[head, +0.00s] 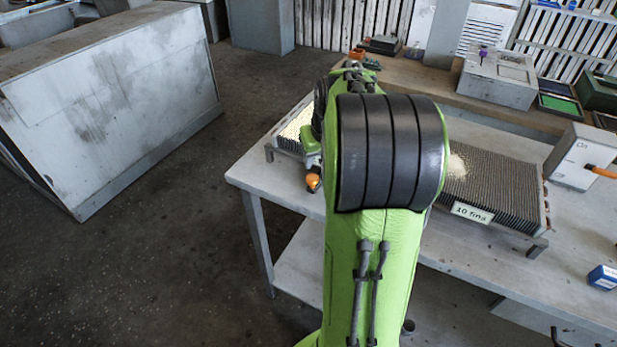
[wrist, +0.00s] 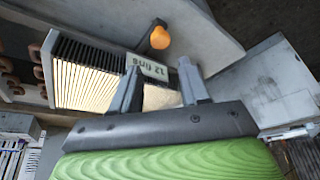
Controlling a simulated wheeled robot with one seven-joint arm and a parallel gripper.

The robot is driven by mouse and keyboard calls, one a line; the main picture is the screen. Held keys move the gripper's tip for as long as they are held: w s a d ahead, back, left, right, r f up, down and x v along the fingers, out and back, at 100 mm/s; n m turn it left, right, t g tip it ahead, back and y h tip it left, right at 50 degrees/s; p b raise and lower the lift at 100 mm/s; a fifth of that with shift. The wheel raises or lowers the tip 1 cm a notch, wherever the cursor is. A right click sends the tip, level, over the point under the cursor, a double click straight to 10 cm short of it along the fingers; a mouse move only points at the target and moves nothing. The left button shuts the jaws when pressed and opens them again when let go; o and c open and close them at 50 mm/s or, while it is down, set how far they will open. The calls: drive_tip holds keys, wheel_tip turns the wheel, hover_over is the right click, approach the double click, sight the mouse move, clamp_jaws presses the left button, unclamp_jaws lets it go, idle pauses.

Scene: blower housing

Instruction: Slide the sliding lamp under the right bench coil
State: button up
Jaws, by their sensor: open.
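The sliding lamp's body is not clearly seen. An orange knob on a dark stem, probably its handle, shows at the front of the left coil (head: 292,128) in the head view (head: 313,182) and in the wrist view (wrist: 160,38). My arm hides the bench between the coils.
The grey bench (head: 262,183) has a bare strip along its front edge. A white box (head: 580,155) with an orange handle stands right of the right coil, and a small blue box (head: 603,277) lies nearer. A grey cabinet (head: 120,110) stands left across open floor.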

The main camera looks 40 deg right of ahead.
sight(313, 177)
drive_tip(key=b+x, duration=0.2)
drive_tip(key=x, duration=0.8)
drive_tip(key=shift+w, duration=0.1)
drive_tip(key=shift+r, duration=0.1)
drive_tip(key=shift+c, duration=0.2)
clamp_jaws()
